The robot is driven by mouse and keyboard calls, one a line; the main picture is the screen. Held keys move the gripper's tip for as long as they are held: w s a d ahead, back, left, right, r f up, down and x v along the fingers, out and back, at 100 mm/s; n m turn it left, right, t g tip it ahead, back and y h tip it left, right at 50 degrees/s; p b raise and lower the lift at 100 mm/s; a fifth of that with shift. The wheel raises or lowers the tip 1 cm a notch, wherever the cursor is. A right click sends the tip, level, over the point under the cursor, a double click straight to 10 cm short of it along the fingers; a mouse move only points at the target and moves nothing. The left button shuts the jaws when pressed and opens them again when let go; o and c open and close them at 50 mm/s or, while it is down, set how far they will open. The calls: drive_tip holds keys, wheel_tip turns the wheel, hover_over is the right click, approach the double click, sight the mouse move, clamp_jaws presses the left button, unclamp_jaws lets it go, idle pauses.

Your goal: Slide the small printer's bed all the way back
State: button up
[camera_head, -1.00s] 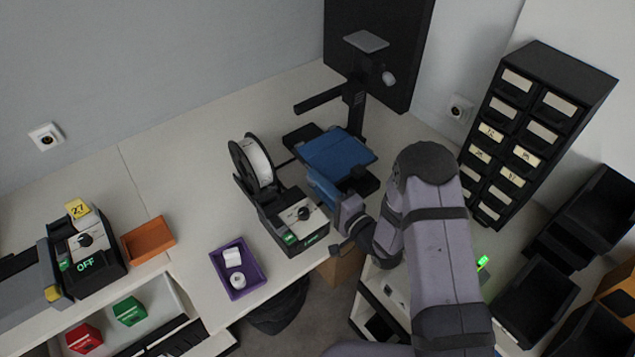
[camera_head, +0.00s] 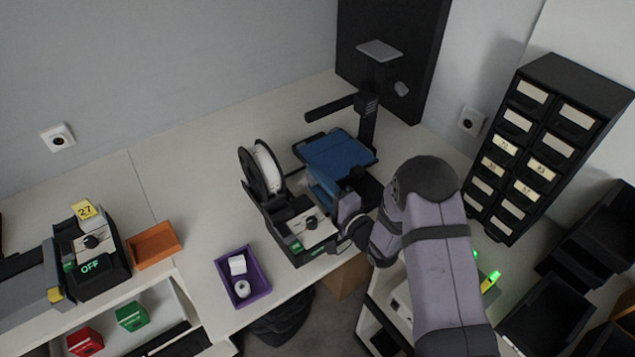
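The small printer has a black frame with an upright post (camera_head: 367,120) and a blue bed (camera_head: 336,153) in front of the post. A white spool (camera_head: 266,167) stands at its left, and a control box with a dial (camera_head: 306,226) is at its front. My gripper (camera_head: 325,187) is low at the bed's front side, just behind the control box. A blue part shows at its tip; I cannot tell whether it touches the bed. The fingers are too small and partly hidden to tell whether they are open or shut.
A purple tray (camera_head: 263,290) with white rolls lies left of the control box. An orange tray (camera_head: 153,246) and a device marked OFF (camera_head: 90,265) are further left. A black drawer cabinet (camera_head: 590,85) stands at the right. The table behind the spool is clear.

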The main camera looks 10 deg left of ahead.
drive_tip(key=shift+s+d+f+b, duration=0.1)
drive_tip(key=shift+s+d+b, duration=0.25)
drive_tip(key=shift+s+d, duration=0.2)
drive_tip(key=shift+b+v, duration=0.95)
drive_tip(key=shift+v, duration=1.95)
drive_tip(key=shift+d+r, duration=0.2)
drive_tip(key=shift+r, duration=0.1)
drive_tip(key=c, duration=0.9)
drive_tip(key=shift+g+h, duration=0.6)
drive_tip(key=d, duration=0.2)
drive_tip(key=s+d+r+p, duration=0.1)
drive_tip(key=d, duration=0.1)
drive_tip(key=d+r+p, duration=0.1)
drive_tip(key=d, duration=0.1)
drive_tip(key=shift+s+d+r, duration=0.2)
drive_tip(key=shift+s, duration=0.05)
clamp_jaws()
drive_tip(key=g+h+p, duration=0.1)
approach(338, 183)
drive_tip(key=p+x, duration=0.4)
drive_tip(key=x, duration=0.2)
drive_tip(key=shift+r, duration=0.1)
